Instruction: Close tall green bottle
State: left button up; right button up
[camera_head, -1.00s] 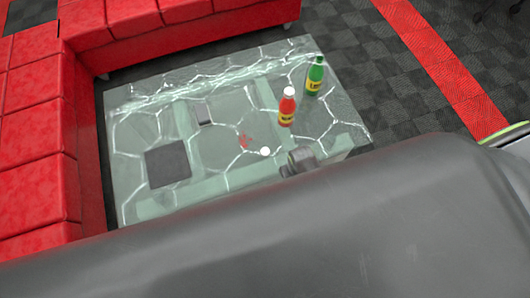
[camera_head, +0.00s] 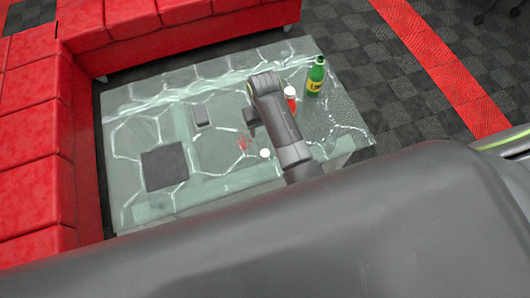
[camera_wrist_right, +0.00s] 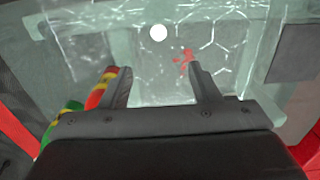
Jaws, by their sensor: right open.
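The tall green bottle (camera_head: 315,78), with a yellow label, stands upright at the table's far right corner. No white top shows on it. In the wrist view, part of it (camera_wrist_right: 50,135) shows at lower left. A small white round piece, like a cap (camera_head: 265,153), lies on the table; it also shows beyond the fingers in the wrist view (camera_wrist_right: 158,32). My right gripper (camera_head: 250,118) is above the table, left of the bottles. Its fingers (camera_wrist_right: 160,82) are open with nothing held between them. My left gripper is not in view.
A red bottle with a white top (camera_head: 291,97) stands beside the green one, partly hidden by my arm. The glass table (camera_head: 215,165) holds a dark square (camera_head: 165,167), a small dark box (camera_head: 202,115) and a red mark (camera_head: 243,142). A red sofa (camera_head: 35,160) borders it.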

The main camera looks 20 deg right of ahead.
jog(key=b, duration=0.3)
send_over(265, 153)
notch_tip(265, 153, down, 12)
jog(key=shift+s+a+r, duration=0.1)
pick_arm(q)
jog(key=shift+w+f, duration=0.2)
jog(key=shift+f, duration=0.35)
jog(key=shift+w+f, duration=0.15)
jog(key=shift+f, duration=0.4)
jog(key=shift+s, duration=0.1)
pick_arm(e)
jog(key=shift+f, duration=0.3)
notch_tip(265, 153, down, 4)
jog(key=shift+f+b, duration=0.2)
jog(key=shift+b, duration=0.6)
jog(key=shift+f, duration=0.25)
jog(key=shift+c, duration=0.8)
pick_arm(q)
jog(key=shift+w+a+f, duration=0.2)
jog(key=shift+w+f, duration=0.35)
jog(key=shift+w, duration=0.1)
pick_arm(e)
jog(key=c, duration=0.9)
